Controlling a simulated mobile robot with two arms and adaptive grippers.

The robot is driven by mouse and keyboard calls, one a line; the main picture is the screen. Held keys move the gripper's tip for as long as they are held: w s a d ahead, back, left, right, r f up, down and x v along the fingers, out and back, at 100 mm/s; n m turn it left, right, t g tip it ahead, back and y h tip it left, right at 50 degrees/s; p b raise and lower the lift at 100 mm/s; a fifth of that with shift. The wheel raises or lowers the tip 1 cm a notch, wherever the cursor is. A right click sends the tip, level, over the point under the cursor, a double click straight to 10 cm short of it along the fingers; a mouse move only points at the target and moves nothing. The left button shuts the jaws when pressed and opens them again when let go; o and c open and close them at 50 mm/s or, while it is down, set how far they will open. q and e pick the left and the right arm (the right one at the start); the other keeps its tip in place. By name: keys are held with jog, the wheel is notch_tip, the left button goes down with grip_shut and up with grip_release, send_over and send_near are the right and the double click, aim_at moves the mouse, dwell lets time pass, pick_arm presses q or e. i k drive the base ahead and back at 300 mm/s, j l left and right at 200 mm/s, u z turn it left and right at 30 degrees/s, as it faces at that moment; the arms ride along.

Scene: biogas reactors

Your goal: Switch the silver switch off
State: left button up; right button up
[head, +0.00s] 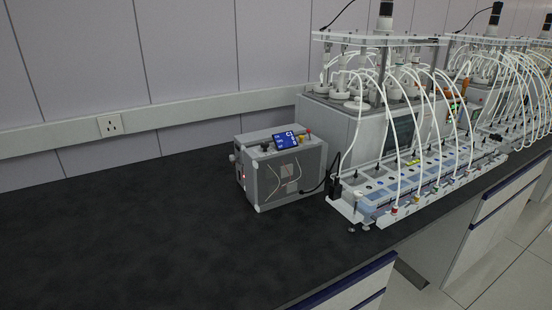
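A grey control box (283,172) stands on the dark bench near the middle of the head view. A small tilted blue display (287,140) sits on its top. A dark knob-like part (264,147) is left of the display, and a small red and yellow part (308,131) is at its right. Small light and red details show on the box's left face. I cannot make out a silver switch or its position at this size. Neither of my grippers is in view.
Right of the box stands a reactor unit (345,121) with several white tubes running to a long front rack (358,212). A black cable joins box and rack. The dark bench top (130,235) is clear on the left. A wall socket (110,124) is behind.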

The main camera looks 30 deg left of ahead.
aim_at(239, 167)
jog(key=u, duration=1.05)
jog(key=i, duration=0.15)
